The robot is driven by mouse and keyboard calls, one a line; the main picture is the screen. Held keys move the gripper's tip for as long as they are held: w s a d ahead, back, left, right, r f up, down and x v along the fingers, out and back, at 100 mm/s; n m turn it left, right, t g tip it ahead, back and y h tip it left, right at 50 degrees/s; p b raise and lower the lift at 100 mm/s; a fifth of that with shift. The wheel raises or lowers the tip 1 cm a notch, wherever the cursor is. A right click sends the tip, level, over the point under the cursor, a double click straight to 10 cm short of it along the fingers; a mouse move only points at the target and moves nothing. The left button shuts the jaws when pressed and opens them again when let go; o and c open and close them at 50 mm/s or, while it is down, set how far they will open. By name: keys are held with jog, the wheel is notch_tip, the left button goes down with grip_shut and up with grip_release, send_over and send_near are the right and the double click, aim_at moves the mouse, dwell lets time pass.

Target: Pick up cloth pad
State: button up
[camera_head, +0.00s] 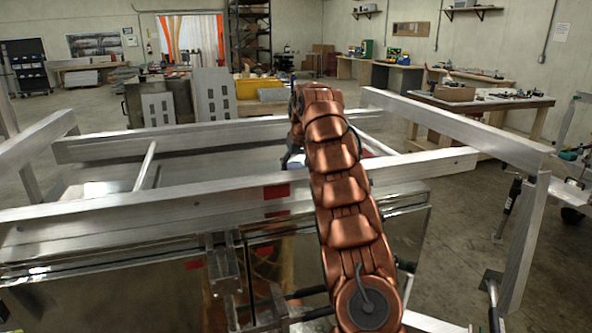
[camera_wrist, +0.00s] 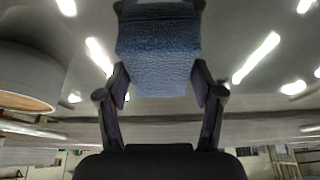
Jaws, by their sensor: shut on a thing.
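The cloth pad (camera_wrist: 157,62) is blue with a rough, woven texture. It shows in the wrist view, at the top middle, between the two dark fingers of my gripper (camera_wrist: 160,88). The fingers are shut on it from both sides. Ceiling lights show behind the pad, with no surface seen beneath it in that view. In the head view my copper arm reaches forward over the aluminium trailer (camera_head: 150,205).
Trailer rails (camera_head: 225,132) run across in front of my arm, with another rail (camera_head: 455,128) on the right. A workbench (camera_head: 480,100) with tools and a box stands at the back right. Upright metal panels (camera_head: 214,94) stand behind the trailer. Open floor (camera_head: 435,205) lies right of the trailer.

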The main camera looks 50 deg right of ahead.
aim_at(295, 167)
jog(key=shift+r, duration=0.1)
jog(key=shift+r+p, duration=0.25)
jog(key=shift+p, duration=0.25)
jog(key=shift+w+r, duration=0.15)
jog(key=shift+r, duration=0.35)
notch_tip(295, 167, up, 6)
jog(key=p, duration=0.3)
jog(key=shift+f, duration=0.1)
jog(key=shift+r+p, duration=1.5)
jog(key=o, duration=0.6)
jog(key=c, duration=0.5)
